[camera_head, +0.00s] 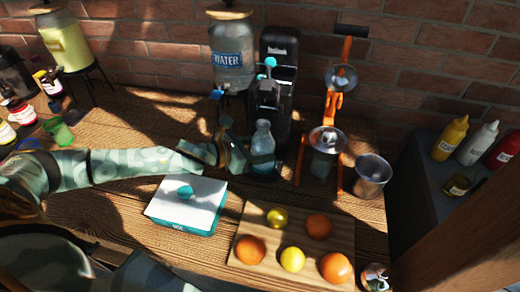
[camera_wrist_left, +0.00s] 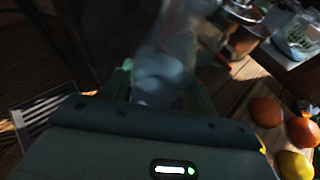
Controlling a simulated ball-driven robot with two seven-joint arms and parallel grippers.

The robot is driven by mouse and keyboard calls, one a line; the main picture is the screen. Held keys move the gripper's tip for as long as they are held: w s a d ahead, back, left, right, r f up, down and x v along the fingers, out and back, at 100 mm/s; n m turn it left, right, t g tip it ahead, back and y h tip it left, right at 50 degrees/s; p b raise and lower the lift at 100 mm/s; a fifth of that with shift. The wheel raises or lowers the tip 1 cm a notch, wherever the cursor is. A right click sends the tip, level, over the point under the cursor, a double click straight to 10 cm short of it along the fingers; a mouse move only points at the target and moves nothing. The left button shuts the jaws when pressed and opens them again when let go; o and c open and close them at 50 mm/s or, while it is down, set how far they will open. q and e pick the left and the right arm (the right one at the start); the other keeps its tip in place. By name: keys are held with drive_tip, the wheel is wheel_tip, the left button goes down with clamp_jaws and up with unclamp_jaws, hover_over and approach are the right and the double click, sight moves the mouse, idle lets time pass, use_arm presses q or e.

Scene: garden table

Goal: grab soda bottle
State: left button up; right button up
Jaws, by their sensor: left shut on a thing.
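A clear, pale blue soda bottle (camera_head: 262,140) stands upright on the wooden table in the head view, in front of a black machine. My left gripper (camera_head: 250,158) reaches it from the left and is shut on its body. The fingers hide part of the bottle's middle. In the left wrist view the bottle (camera_wrist_left: 167,62) is between the fingers, blurred and in shadow. I cannot tell whether its base touches the table. My right gripper cannot be made out in either view.
A white-lidded teal box (camera_head: 165,206) and a cutting board (camera_head: 240,222) with oranges and lemons lie in front. An orange juicer (camera_head: 335,100), a metal cup (camera_head: 372,172) and the black machine (camera_head: 283,75) stand close by. A water dispenser (camera_head: 232,55) is behind.

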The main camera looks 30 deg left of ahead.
sight(255, 140)
use_arm(q)
drive_tip(key=shift+r, duration=0.15)
drive_tip(key=shift+r, duration=0.7)
drive_tip(key=shift+w+r+p, duration=0.1)
drive_tip(key=shift+r+p, duration=0.5)
drive_tip(key=shift+r, duration=0.3)
drive_tip(key=s+a+r, duration=0.1)
drive_tip(key=s+r, duration=0.8)
drive_tip(key=s, duration=0.5)
drive_tip(key=shift+a+r+p, duration=0.3)
drive_tip(key=shift+p, duration=0.1)
